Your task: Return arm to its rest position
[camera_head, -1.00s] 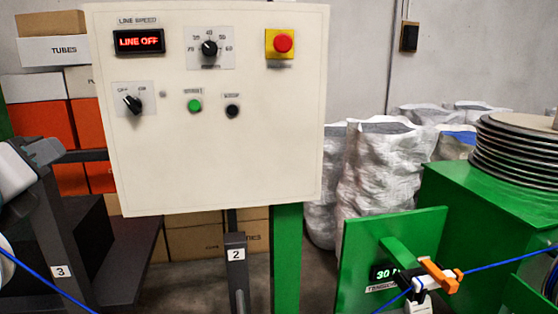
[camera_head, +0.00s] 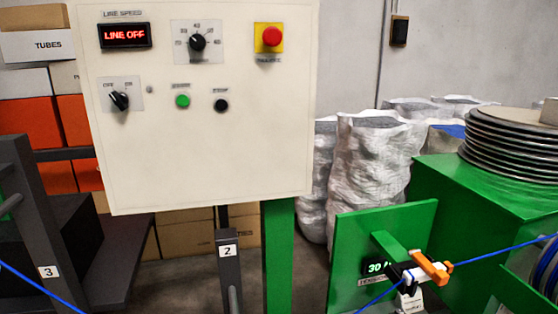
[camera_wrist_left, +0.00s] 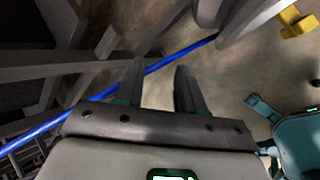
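My left gripper (camera_wrist_left: 158,75) shows in the left wrist view with its two dark fingers apart and nothing held between them. The blue cable (camera_wrist_left: 80,108) runs diagonally behind the fingers there; I cannot tell how far beyond them it lies. In the head view neither gripper shows. The blue cable crosses the lower left corner (camera_head: 42,287) and also runs at the right (camera_head: 500,250), through a white and orange clamp-like part (camera_head: 432,267) beside the green plate (camera_head: 345,240).
A cream control panel (camera_head: 200,150) reading "LINE OFF" stands in front, with a red button (camera_head: 271,36). Dark posts marked 3 (camera_head: 48,271) and 2 (camera_head: 227,251) stand below. White sacks (camera_head: 370,165), a green cabinet (camera_head: 440,205) and stacked discs (camera_head: 510,140) are at the right.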

